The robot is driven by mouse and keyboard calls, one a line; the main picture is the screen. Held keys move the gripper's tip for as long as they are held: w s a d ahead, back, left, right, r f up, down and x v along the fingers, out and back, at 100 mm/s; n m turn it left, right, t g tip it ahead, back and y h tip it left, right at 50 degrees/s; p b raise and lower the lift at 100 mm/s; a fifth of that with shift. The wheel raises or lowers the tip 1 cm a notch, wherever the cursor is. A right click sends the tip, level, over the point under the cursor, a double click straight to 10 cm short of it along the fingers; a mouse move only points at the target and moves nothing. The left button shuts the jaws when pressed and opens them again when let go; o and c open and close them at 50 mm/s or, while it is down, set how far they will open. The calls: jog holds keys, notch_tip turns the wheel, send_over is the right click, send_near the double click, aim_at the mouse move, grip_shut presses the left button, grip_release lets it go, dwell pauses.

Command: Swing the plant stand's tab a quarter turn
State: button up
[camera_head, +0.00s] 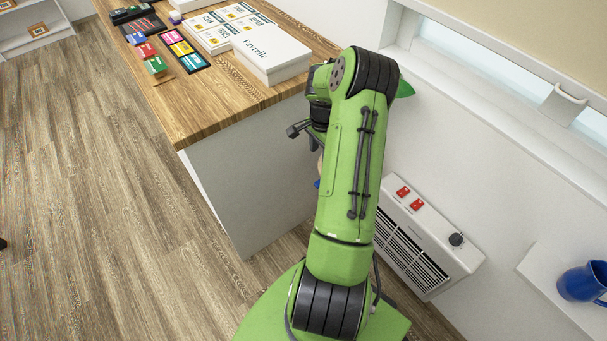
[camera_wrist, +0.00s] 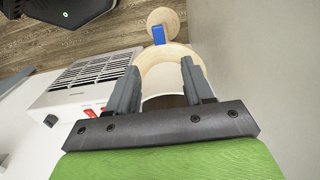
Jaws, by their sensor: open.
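In the wrist view the plant stand shows as pale wood, with a curved ring-like part (camera_wrist: 170,53) and a round wooden piece (camera_wrist: 164,18) beyond it. A small blue tab (camera_wrist: 158,35) sits between these two parts. My gripper (camera_wrist: 160,66) is open and empty, its two grey fingers apart. The fingers overlap the wooden ring in the picture, and the tab shows past their tips. I cannot tell whether they touch the ring. In the head view my arm hides nearly all of the stand, and a sliver of blue (camera_head: 317,184) shows at the arm's left edge.
A white heater (camera_head: 418,236) with red switches stands by the wall; it also shows in the wrist view (camera_wrist: 85,85). A wooden-topped counter (camera_head: 205,105) bears boxes and colored cards. A blue mug (camera_head: 582,282) stands on a white ledge at right.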

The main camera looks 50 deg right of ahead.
notch_tip(320, 180, down, 15)
jog(key=b, duration=0.4)
jog(key=shift+s, duration=0.15)
grip_shut()
